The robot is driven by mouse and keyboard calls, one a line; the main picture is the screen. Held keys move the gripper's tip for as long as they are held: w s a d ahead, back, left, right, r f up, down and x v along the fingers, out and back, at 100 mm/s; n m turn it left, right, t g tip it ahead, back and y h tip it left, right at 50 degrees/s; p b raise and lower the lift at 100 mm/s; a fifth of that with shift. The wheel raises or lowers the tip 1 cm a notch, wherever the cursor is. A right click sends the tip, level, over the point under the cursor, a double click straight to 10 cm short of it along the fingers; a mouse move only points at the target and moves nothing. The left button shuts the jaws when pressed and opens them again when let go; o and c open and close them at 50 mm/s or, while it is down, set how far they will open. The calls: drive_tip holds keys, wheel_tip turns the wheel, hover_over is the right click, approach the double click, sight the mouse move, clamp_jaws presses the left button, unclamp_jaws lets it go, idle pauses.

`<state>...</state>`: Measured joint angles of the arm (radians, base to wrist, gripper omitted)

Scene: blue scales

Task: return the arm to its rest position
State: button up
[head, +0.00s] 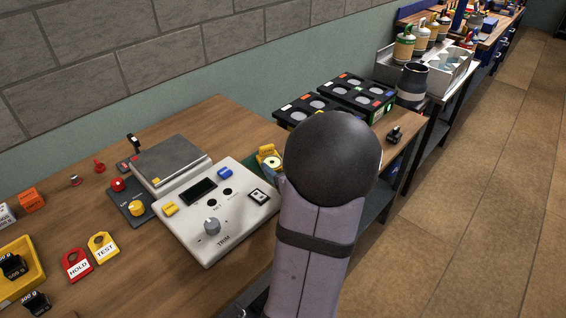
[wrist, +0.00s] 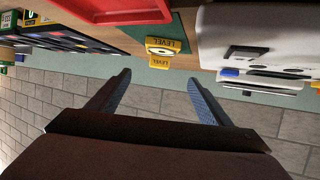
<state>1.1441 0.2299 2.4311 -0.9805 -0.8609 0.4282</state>
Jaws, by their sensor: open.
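My gripper (wrist: 160,95) shows in the wrist view with its two blue-grey fingers spread wide apart and nothing between them. Beyond the fingertips are the bench edge and a yellow LEVEL piece (wrist: 167,52), apart from the fingers. In the head view my arm rises at the centre right, in front of the bench, and its rounded dark joint hides part of the bench top.
The white control box (head: 217,209) and the scale (head: 169,163) stand left of my arm. Red HOLD (head: 77,264) and yellow TEST (head: 103,247) tags lie on the bench. A black-panelled unit (head: 358,94) stands behind. The floor at right is clear.

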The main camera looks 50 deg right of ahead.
drive_tip(key=shift+w+a+r, duration=0.1)
drive_tip(key=shift+w+r, duration=0.05)
drive_tip(key=w+a+r+g+p, duration=0.1)
drive_tip(key=p, duration=0.1)
drive_tip(key=a+r+g+p, duration=0.1)
drive_tip(key=a+p, duration=0.1)
drive_tip(key=w+a+r+g+p, duration=0.1)
drive_tip(key=a+p, duration=0.1)
drive_tip(key=p, duration=0.1)
drive_tip(key=shift+w+a+n+y, duration=0.2)
drive_tip(key=shift+w+n+y, duration=0.1)
drive_tip(key=shift+n+y, duration=0.1)
drive_tip(key=s+a+r+n+g+y+p, duration=0.1)
drive_tip(key=s+a+r+g+p, duration=0.1)
drive_tip(key=a, duration=0.7)
drive_tip(key=s+a+r+n+g+y+p, duration=0.1)
drive_tip(key=s+a+r+g+y+p, duration=0.1)
drive_tip(key=s+a+p, duration=0.5)
drive_tip(key=s+a+r+n+g+y+p, duration=0.1)
drive_tip(key=s+a+r+g+p, duration=0.3)
drive_tip(key=a, duration=0.8)
drive_tip(key=shift+s+n+g+y, duration=0.3)
drive_tip(key=shift+s+n+g, duration=0.1)
drive_tip(key=shift+g, duration=0.4)
drive_tip(key=shift+w+a, duration=0.1)
